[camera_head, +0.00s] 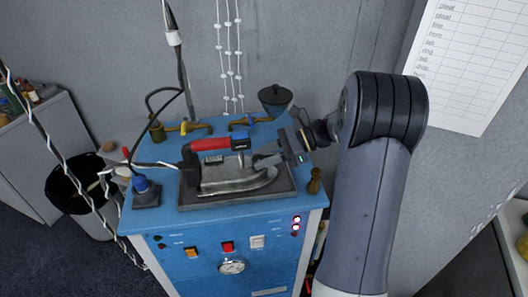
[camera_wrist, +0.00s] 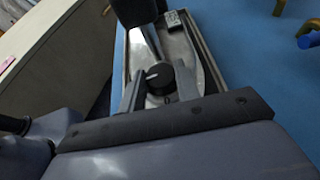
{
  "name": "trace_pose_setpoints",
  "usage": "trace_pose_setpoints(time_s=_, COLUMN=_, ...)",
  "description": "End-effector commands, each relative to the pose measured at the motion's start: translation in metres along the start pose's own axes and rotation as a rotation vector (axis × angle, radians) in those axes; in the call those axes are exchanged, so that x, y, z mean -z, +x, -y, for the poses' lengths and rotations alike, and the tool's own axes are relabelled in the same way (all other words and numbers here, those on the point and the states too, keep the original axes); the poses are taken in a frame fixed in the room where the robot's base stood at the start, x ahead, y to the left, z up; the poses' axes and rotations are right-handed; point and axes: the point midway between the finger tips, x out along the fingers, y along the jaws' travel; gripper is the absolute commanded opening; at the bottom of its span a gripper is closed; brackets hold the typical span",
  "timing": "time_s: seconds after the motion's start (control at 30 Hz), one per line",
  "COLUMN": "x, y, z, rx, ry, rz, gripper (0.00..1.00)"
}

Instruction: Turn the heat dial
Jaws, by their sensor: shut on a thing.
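The iron (camera_head: 238,184) has a metal body and a red and black handle. It rests on a dark tray (camera_head: 190,204) on top of a blue cabinet. The heat dial (camera_wrist: 160,76) is a round black knob on the iron's metal body (camera_wrist: 146,44), with a small light mark. My gripper (camera_head: 268,160) reaches in from the right at the iron's end. In the wrist view my gripper (camera_wrist: 160,84) has one finger on each side of the dial and is shut on it. The dial's lower side is partly hidden, and I cannot make it out in the head view.
The blue cabinet (camera_head: 205,262) has buttons and a gauge (camera_head: 232,267) on its front. A dark funnel (camera_head: 275,96), brass valves (camera_head: 190,127) and a small brass piece (camera_head: 314,181) stand around the tray. A cable-wrapped pole and a black bin (camera_head: 72,185) are at left.

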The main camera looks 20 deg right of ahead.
Motion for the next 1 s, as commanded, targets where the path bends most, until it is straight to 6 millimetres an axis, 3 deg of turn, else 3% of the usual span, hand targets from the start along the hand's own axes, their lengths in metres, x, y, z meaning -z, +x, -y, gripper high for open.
trace_pose_setpoints(time_s=0.67, x=-0.0007, y=0.0002, z=0.0016, rx=-0.063, ry=-0.029, rz=0.000, gripper=0.08)
trace_pose_setpoints(time_s=0.7, x=-0.0007, y=0.0002, z=0.0016, rx=-0.063, ry=-0.029, rz=0.000, gripper=0.32)
trace_pose_setpoints(time_s=1.0, x=-0.0004, y=0.0002, z=0.0014, rx=-0.063, ry=-0.028, rz=0.000, gripper=0.53)
